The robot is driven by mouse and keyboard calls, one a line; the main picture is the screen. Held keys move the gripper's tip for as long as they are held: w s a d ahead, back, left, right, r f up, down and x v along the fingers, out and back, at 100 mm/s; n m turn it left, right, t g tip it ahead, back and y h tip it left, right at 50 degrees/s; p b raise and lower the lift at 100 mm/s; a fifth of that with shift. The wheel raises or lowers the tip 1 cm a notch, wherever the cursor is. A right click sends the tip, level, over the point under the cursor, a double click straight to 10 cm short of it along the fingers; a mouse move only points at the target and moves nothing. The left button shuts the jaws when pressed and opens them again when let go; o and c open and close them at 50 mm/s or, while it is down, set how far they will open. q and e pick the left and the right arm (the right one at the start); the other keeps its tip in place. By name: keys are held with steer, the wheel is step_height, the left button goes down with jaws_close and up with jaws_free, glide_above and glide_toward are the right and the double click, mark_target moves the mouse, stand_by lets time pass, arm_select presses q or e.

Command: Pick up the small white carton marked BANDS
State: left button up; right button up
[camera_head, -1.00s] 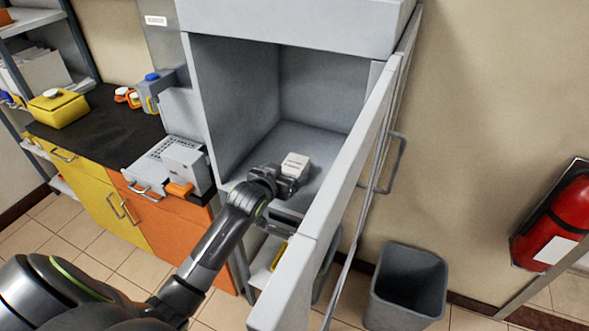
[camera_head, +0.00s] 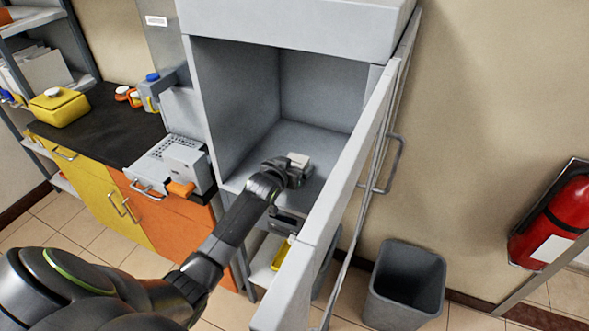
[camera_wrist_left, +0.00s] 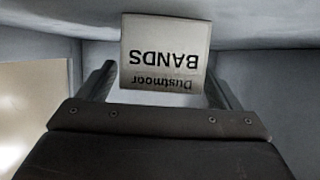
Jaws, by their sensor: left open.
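The small white carton (camera_head: 299,159) sits inside the open grey cabinet, near the front of its floor. In the left wrist view the carton (camera_wrist_left: 165,50) fills the top middle, with the words "Dustmoor BANDS" upside down. My left gripper (camera_head: 298,174) reaches into the cabinet and hides the carton's lower part in the head view. Its two fingers are open, one on each side of the carton in the left wrist view (camera_wrist_left: 161,88). I cannot tell whether they touch it. My right gripper is not in view.
The cabinet's open door (camera_head: 338,188) stands close to the right of my left arm. The cabinet's left wall (camera_head: 232,105) rises to the left. A dark counter (camera_head: 105,125) with a yellow container (camera_head: 60,108) is at left. A grey bin (camera_head: 405,285) stands on the floor at right.

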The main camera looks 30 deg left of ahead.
arm_select(q)
steer(key=shift+c, duration=0.2)
steer(key=c, duration=1)
steer(key=shift+c, duration=0.2)
